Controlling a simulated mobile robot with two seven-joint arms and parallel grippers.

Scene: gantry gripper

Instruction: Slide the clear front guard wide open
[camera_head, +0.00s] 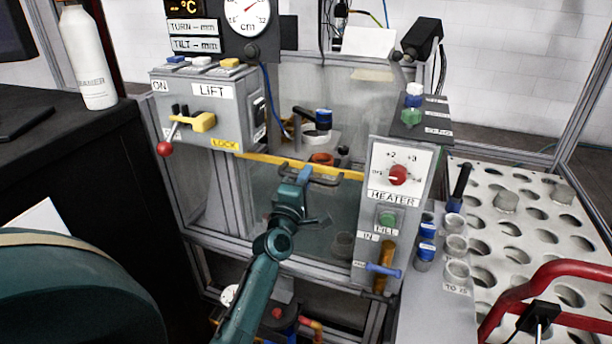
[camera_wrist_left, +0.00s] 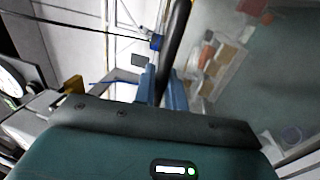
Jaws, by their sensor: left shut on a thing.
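The clear front guard (camera_head: 262,205) is a see-through panel with a yellow strip (camera_head: 262,160) along its top edge. It sits in a metal frame between the LIFT panel and the HEATER panel. A dark bar handle (camera_head: 325,179) is fixed near the top of the guard and also shows in the left wrist view (camera_wrist_left: 177,35). My left gripper (camera_head: 304,174) is shut on the handle, with its blue fingers on either side of it in the left wrist view (camera_wrist_left: 163,85). My right gripper is not in view.
The LIFT panel (camera_head: 205,110) has a red-knobbed lever (camera_head: 165,148) at left. The HEATER panel (camera_head: 395,210) stands close at right, with a blue-handled tap (camera_head: 383,270). A perforated tray (camera_head: 540,235) and a red rail (camera_head: 570,268) lie further right. A bottle (camera_head: 88,55) stands at left.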

